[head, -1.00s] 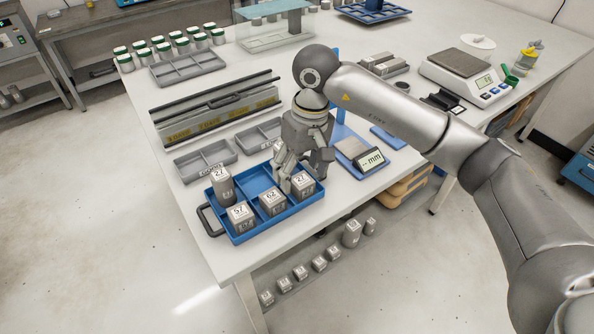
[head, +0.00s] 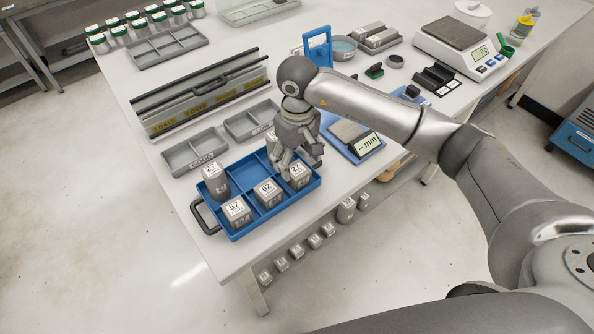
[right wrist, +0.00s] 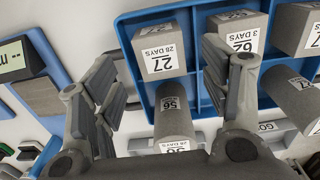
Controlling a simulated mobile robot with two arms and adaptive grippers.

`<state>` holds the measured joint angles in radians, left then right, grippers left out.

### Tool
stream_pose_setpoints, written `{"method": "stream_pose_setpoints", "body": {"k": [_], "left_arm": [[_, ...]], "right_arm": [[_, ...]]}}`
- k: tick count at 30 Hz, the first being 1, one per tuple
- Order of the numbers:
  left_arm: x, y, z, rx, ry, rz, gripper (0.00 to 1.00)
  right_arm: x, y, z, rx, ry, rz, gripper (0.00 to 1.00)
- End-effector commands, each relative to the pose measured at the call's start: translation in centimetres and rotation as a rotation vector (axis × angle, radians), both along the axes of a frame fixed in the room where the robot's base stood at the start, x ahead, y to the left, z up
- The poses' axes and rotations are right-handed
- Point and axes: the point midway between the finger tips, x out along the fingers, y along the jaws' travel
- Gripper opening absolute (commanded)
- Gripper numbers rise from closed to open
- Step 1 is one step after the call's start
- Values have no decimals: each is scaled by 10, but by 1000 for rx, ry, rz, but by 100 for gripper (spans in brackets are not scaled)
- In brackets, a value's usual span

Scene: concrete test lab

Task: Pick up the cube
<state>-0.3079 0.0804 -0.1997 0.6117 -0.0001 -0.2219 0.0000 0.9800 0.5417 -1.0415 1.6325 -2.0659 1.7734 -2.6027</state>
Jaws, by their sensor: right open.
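A grey cube labelled 27 (head: 299,175) sits in the right front compartment of the blue tray (head: 254,229). Cubes labelled 62 (head: 267,194) and 57 (head: 236,212) sit left of it in the front row. My right gripper (head: 297,160) is open and empty just above and behind cube 27, partly covering it. In the right wrist view, cube 27 (right wrist: 163,46) shows beyond the spread fingers (right wrist: 165,95), roughly between them. A cylinder labelled 56 (right wrist: 173,122) stands nearer that camera. My left gripper is not in view.
A tall grey specimen (head: 215,182) stands at the tray's left end, close to the black handle (head: 204,217). A blue measuring device (head: 357,140) stands right of the gripper. Grey trays (head: 195,154) and a long rack (head: 203,92) lie behind. The table's front edge is close.

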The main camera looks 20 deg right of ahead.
Motion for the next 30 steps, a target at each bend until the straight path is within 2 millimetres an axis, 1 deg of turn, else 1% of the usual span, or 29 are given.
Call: {"method": "stream_pose_setpoints", "body": {"k": [1, 3, 6, 10, 15, 16, 20, 27, 29, 30], "left_arm": [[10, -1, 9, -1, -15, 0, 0], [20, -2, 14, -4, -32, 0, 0], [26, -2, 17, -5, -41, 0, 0], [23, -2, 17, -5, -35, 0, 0], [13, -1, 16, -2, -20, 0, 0], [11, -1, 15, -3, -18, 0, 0], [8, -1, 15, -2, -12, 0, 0], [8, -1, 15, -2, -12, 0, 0], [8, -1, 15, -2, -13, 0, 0], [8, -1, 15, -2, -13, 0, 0]], "right_arm": [[-2, 1, -3, 0, 5, 0, 70], [-2, 1, -13, 0, 4, 0, 70], [-1, 2, -25, 0, 2, 0, 70], [-1, 1, -31, 0, 0, 1, 70], [-1, 1, -31, 0, -1, 1, 70], [-1, 1, -31, 0, -1, 1, 68], [-1, 1, -31, 0, -1, 1, 52], [-1, 1, -31, 0, -1, 1, 21], [-1, 1, -31, 0, -1, 1, 13], [0, 1, -31, 1, -2, 1, 12]]}}
